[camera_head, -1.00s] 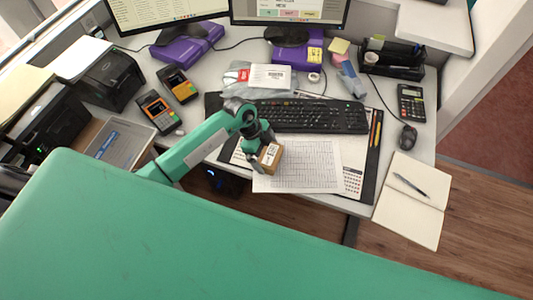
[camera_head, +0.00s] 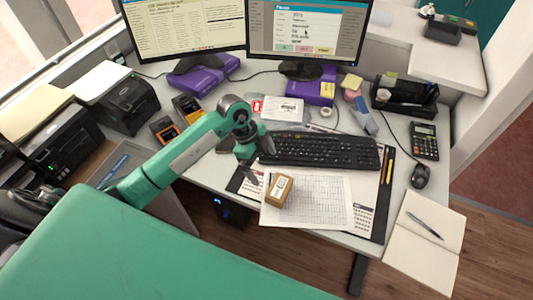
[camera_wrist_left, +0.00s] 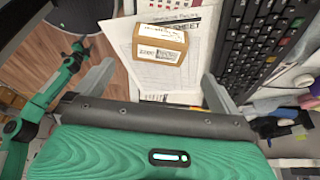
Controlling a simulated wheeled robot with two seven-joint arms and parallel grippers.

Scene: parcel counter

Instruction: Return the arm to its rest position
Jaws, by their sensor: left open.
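My left arm comes in from the left in the head view, and its green links reach over the counter. A small brown box (camera_head: 279,191) with a white label sits on the printed sheet (camera_head: 325,200), apart from the fingers. In the left wrist view the same box (camera_wrist_left: 160,42) lies ahead of the open fingers (camera_wrist_left: 155,82), between their directions.
The black keyboard (camera_head: 320,151) lies just right of the gripper. Card terminals (camera_head: 187,108) and a black printer (camera_head: 128,102) stand at the left. Two monitors (camera_head: 310,30) stand at the back. A mouse (camera_head: 420,175) and an open notebook (camera_head: 425,240) are at the right.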

